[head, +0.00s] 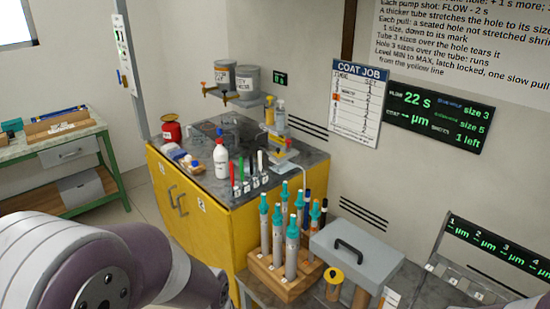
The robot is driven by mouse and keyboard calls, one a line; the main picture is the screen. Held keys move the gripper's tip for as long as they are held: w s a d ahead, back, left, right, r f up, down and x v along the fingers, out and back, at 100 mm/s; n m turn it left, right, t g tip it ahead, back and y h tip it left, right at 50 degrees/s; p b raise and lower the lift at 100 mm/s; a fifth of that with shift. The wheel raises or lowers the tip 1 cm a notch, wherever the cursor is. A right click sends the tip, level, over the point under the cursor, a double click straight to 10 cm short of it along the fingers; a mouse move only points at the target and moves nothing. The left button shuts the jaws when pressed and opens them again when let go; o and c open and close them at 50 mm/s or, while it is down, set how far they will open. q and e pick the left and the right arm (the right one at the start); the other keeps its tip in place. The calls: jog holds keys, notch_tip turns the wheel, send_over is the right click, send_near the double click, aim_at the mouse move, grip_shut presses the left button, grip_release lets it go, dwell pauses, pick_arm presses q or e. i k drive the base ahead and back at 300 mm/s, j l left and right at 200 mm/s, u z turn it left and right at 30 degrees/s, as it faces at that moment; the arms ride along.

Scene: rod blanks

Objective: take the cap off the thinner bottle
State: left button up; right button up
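My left arm fills the lower left of the head view, but neither gripper is in view. No gripper is seen at the bottle.
Coloured pens or tubes (246,173) stand right of the bottle, and a red can (172,130) behind left. A wooden rack (284,286) of teal-capped tubes and a grey handled box (356,250) are nearer. A green-framed bench (72,155) is at left.

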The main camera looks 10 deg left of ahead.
aim_at(221, 156)
jog(key=i+j+z, duration=0.2)
jog(key=j, duration=0.25)
jog(key=i+j+z, duration=0.25)
jog(key=j, duration=0.15)
jog(key=j+z, duration=0.2)
jog(key=j, duration=0.3)
jog(key=i+j+z, duration=0.2)
jog(key=j, duration=0.3)
jog(key=j+z, duration=0.2)
jog(key=j, duration=0.3)
jog(key=i+j, duration=0.1)
jog(key=j, duration=0.35)
jog(key=i+j, duration=0.15)
jog(key=j, duration=0.3)
jog(key=i+j, duration=0.1)
jog(key=j, duration=0.35)
jog(key=i+j, duration=0.15)
jog(key=j, duration=0.35)
jog(key=i+j+z, duration=0.1)
jog(key=j, duration=0.35)
jog(key=i+j, duration=0.1)
jog(key=j, duration=0.35)
